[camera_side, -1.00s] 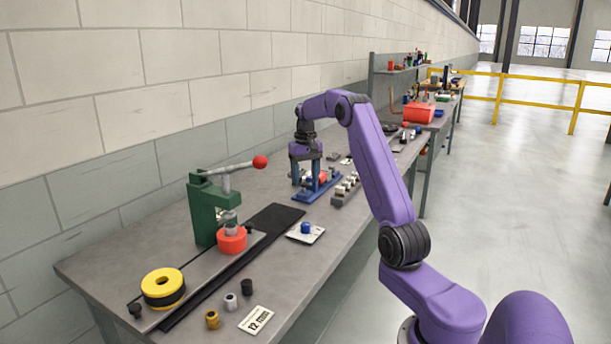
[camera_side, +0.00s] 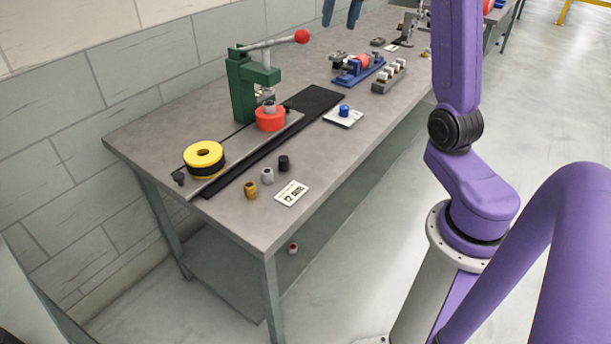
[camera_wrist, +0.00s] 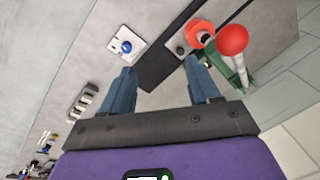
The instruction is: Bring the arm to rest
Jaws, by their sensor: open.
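My gripper (camera_side: 341,12) shows only its blue fingertips at the top edge of the side view, above the bench and behind the blue fixture. In the wrist view my gripper (camera_wrist: 160,82) has its two fingers spread, with nothing between them. The blue fixture (camera_side: 358,72) stands on the bench with a red part (camera_side: 362,60) in it, clear of the fingers. My wrist is out of the side view.
The bench (camera_side: 225,215) holds a green press (camera_side: 243,88) with a red-knobbed lever (camera_side: 303,36), a red ring (camera_side: 270,118), a yellow ring (camera_side: 204,153), a blue knob on a white plate (camera_side: 338,120) and a grey block rack (camera_side: 389,76). Open floor lies at the right.

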